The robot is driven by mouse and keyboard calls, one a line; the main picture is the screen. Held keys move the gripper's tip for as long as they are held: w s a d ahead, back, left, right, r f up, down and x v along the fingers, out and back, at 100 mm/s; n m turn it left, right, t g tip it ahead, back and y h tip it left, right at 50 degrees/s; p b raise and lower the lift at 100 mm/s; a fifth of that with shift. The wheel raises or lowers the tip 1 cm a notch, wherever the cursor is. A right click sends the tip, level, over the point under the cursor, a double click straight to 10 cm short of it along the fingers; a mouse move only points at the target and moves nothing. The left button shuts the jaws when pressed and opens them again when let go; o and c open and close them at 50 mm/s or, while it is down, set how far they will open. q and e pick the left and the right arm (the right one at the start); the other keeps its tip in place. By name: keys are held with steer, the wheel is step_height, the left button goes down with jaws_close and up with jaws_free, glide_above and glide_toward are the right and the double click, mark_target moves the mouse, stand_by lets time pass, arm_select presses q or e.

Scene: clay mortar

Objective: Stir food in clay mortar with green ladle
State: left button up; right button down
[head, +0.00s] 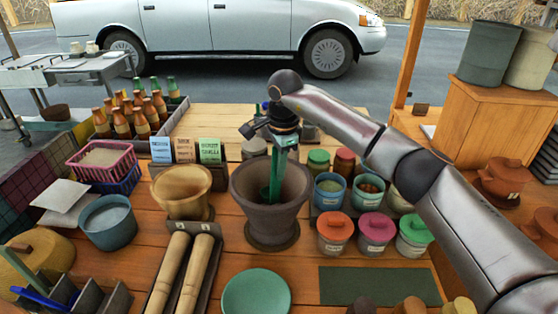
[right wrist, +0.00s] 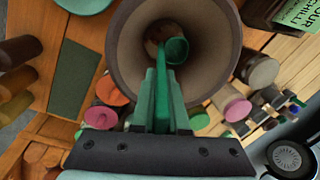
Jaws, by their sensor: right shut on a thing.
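The dark clay mortar (head: 250,212) stands upright on the wooden counter at the middle of the head view. My right gripper (head: 285,150) is above its mouth, pointing down, and is shut on the green ladle (head: 275,182). The ladle reaches down inside the mortar. In the right wrist view, the ladle's bowl (right wrist: 177,50) is low inside the mortar (right wrist: 128,45), near its bottom and apart from the rim. A small brownish patch shows at the bottom beside the bowl; I cannot tell clearly what food it is. My left gripper is not in view.
A wooden mortar (head: 182,190) stands close left of the clay one, with two wooden pestles (head: 168,270) in front. Lidded jars (head: 334,232) crowd the right side. Bottles (head: 142,120) stand at the back left.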

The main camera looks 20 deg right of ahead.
mark_target(280, 186)
steer(key=shift+f+b, duration=1.35)
steer(key=shift+f, duration=1.55)
steer(key=shift+d, duration=0.1)
